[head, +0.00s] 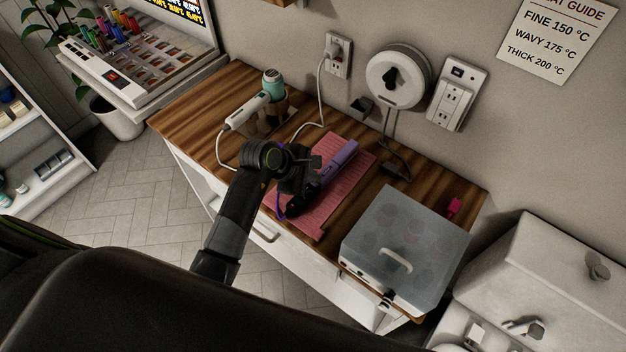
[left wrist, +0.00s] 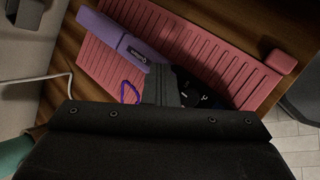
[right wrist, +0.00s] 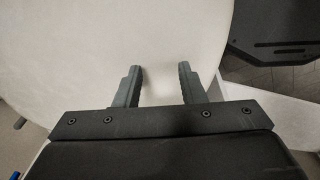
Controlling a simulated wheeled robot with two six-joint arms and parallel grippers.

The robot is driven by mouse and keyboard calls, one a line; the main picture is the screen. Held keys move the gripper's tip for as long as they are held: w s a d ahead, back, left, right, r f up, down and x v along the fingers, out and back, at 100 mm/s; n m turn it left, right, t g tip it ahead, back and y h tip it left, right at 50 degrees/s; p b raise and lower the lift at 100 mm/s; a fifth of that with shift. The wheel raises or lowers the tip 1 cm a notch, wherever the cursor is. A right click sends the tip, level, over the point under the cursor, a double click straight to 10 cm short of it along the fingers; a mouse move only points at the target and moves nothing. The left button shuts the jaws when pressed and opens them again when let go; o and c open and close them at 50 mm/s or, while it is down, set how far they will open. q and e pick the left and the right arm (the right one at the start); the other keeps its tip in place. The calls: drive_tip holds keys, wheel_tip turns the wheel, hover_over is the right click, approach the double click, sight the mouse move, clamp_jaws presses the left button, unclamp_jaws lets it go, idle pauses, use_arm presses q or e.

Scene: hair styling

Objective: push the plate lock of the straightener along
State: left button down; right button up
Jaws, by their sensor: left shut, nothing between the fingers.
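The straightener (head: 339,160) is purple with a dark part and lies on a pink ribbed mat (head: 352,181). In the left wrist view the straightener (left wrist: 118,40) lies slantwise, its purple arm at the upper left and its dark part (left wrist: 205,98) near my fingers. My left gripper (head: 306,188) is low over the straightener, shut and empty. Its fingers (left wrist: 165,88) point at the straightener; I cannot tell whether they touch. A thin purple loop (left wrist: 130,93) shows beside the fingers. I cannot make out the plate lock. My right gripper (right wrist: 160,84) is open and empty, away from the straightener.
The mat lies on a wooden counter (head: 192,113). A dark cable (head: 390,158) hangs behind. A pink item (head: 454,206) lies at the right.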

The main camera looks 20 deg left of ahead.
sight(313, 187)
use_arm(q)
drive_tip(key=shift+s+d, duration=0.15)
drive_tip(key=shift+d, duration=0.05)
idle(0.4)
drive_tip(key=shift+r+p, duration=0.35)
drive_tip(key=shift+r, duration=0.05)
use_arm(e)
drive_tip(key=shift+r, duration=0.35)
